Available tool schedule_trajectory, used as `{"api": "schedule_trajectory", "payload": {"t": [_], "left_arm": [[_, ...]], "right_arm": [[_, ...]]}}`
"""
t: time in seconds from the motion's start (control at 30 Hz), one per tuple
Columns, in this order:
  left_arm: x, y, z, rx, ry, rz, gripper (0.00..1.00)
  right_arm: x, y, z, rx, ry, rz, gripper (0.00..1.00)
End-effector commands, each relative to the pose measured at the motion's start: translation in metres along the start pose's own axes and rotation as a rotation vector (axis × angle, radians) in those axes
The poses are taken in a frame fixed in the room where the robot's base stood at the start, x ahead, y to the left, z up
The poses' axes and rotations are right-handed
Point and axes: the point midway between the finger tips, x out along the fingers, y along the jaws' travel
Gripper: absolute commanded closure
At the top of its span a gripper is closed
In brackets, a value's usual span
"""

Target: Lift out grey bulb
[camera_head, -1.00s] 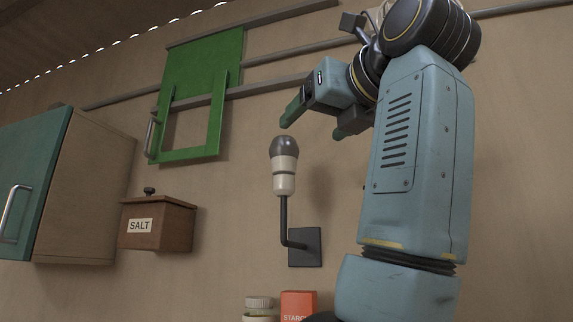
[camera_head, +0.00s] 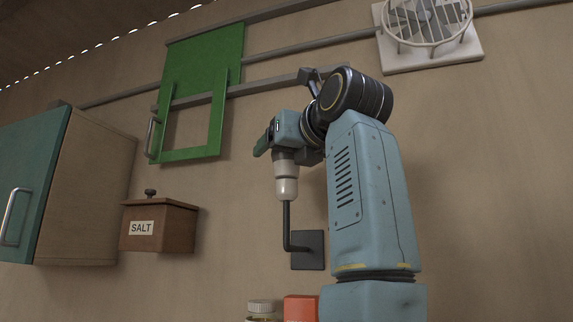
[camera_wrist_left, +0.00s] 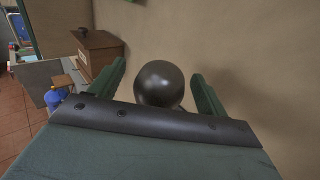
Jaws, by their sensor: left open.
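The grey bulb (camera_wrist_left: 159,84) shows in the left wrist view as a dark, shiny ball between the two green fingers of my left gripper (camera_wrist_left: 159,72). The fingers are open, with a gap visible on each side of the bulb. In the head view my left gripper (camera_head: 270,146) is at the top of the white lamp socket (camera_head: 287,180) and hides the bulb. The socket stands upright on a dark bent arm (camera_head: 287,225) fixed to a square wall plate (camera_head: 307,250). My right gripper is not in view.
A brown salt box (camera_head: 160,225) and a teal-doored cabinet (camera_head: 85,190) hang at the left. A green frame panel (camera_head: 205,65) hangs on rails above. A caged fan (camera_head: 430,20) is at upper right. A jar (camera_head: 262,307) and an orange box (camera_head: 300,307) stand below.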

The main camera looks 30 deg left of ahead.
Motion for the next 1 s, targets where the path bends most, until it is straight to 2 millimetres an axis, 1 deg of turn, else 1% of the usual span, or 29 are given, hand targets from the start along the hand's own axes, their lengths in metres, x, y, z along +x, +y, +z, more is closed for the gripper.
{"api": "schedule_trajectory", "payload": {"t": [0.1, 0.4, 0.47, 0.5, 0.77, 0.87, 1.0], "left_arm": [[0.0, 0.0, 0.0, 0.0, 0.0, 0.0, 0.24], [-0.001, 0.0, 0.0, 0.001, 0.0, 0.0, 0.63], [-0.001, 0.0, 0.0, 0.001, 0.0, 0.0, 0.71], [-0.001, 0.0, 0.0, 0.0, 0.0, 0.0, 0.73], [-0.001, 0.0, 0.002, 0.0, -0.001, 0.0, 0.73], [-0.001, 0.0, 0.008, 0.001, -0.001, 0.0, 0.73], [-0.001, 0.0, 0.024, 0.0, -0.002, 0.0, 0.73]], "right_arm": [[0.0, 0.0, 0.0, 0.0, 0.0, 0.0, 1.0], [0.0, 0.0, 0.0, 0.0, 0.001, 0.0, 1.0], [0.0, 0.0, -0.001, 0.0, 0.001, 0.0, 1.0], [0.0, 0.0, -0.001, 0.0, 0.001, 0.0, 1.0], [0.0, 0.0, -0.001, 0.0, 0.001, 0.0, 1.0], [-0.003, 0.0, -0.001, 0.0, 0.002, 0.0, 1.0], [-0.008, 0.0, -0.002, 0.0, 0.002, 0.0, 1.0]]}}
